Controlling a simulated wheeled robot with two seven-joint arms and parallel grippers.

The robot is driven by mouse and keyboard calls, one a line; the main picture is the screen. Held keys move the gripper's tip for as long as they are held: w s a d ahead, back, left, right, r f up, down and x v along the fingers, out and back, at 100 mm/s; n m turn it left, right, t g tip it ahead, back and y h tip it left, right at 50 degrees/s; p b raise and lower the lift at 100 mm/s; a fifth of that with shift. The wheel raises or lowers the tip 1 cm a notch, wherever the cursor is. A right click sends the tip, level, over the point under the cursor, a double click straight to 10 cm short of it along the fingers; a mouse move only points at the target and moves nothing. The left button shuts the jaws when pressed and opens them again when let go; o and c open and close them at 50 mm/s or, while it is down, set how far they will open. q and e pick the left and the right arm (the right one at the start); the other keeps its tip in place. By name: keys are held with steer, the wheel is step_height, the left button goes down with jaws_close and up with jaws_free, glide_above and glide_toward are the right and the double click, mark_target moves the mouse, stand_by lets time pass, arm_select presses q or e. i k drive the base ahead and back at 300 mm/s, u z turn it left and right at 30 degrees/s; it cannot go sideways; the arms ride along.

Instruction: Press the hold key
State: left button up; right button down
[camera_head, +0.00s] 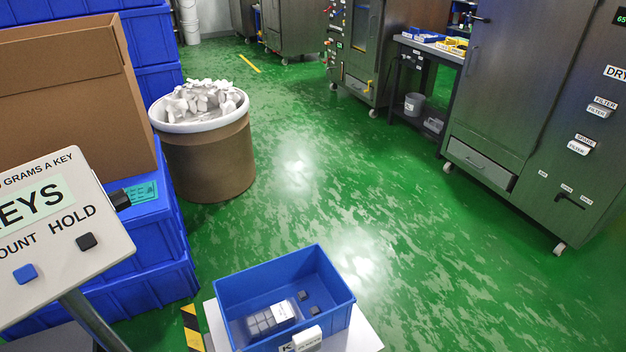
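The hold key (86,241) is a small dark square button under the word HOLD. It sits on a tilted, light grey panel (60,272) at the left edge of the head view. A blue key (25,273) sits lower left of it, under a word partly cut off that ends in "OUNT". A pale green label (35,205) above reads "EYS", cut off by the picture edge. Neither of my grippers shows in the head view, and nothing covers the hold key.
A blue bin (338,308) with a cased set of grey keys stands on a white surface at front centre. A brown drum (210,160) with white pieces, blue crates (150,300) and a cardboard box (75,110) stand left. Cabinets (530,80) stand right. The green floor between is clear.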

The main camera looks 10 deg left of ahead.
mark_target(87, 241)
steer(key=u, duration=1.85)
